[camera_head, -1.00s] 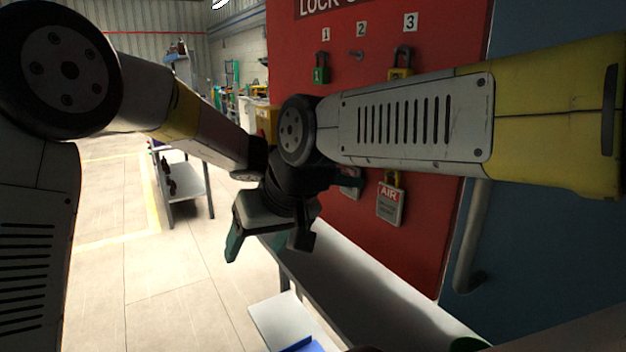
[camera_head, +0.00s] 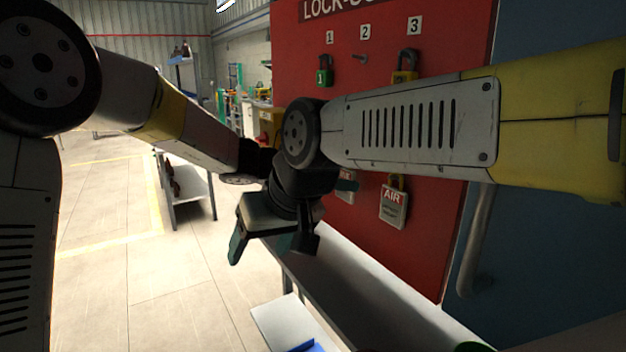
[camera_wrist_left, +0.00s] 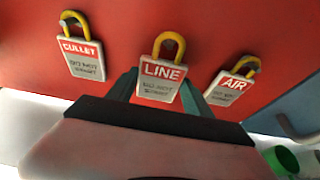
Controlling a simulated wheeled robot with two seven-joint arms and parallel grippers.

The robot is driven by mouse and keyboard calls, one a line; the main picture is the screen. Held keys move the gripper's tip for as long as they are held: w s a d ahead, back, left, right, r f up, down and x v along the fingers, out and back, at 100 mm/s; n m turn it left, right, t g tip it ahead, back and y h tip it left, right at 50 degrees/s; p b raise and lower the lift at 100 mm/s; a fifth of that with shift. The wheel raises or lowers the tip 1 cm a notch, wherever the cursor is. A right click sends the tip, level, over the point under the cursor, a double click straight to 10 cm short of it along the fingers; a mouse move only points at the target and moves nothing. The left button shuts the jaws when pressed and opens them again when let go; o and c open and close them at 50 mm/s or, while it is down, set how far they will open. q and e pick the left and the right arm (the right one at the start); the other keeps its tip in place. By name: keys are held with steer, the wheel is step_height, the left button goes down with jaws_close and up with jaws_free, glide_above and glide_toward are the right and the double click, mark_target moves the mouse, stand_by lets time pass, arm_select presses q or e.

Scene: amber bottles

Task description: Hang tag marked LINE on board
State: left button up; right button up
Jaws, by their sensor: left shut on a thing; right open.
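The tag marked LINE (camera_wrist_left: 160,82) is white with a red top band and a yellow loop. In the left wrist view it is upright at the red board, between the two teal fingers of my left gripper (camera_wrist_left: 160,92), which is shut on it. I cannot tell whether its loop sits around a peg. In the head view the LINE tag (camera_head: 345,196) shows only partly below my right arm, with a teal fingertip of the left gripper (camera_head: 347,185) by it. My right gripper (camera_head: 269,252) is open and empty, in front of the board's left edge.
The CULLET tag (camera_wrist_left: 82,50) hangs left of LINE and the AIR tag (camera_wrist_left: 231,85) right of it. A green padlock (camera_head: 325,74) and a yellow padlock (camera_head: 404,68) hang higher on the red board (camera_head: 440,235). A grey ledge (camera_head: 350,275) runs below. My right arm crosses before the board.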

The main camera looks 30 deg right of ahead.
arm_select(q)
steer(key=shift+s+a, duration=0.2)
steer(key=shift+a, duration=2)
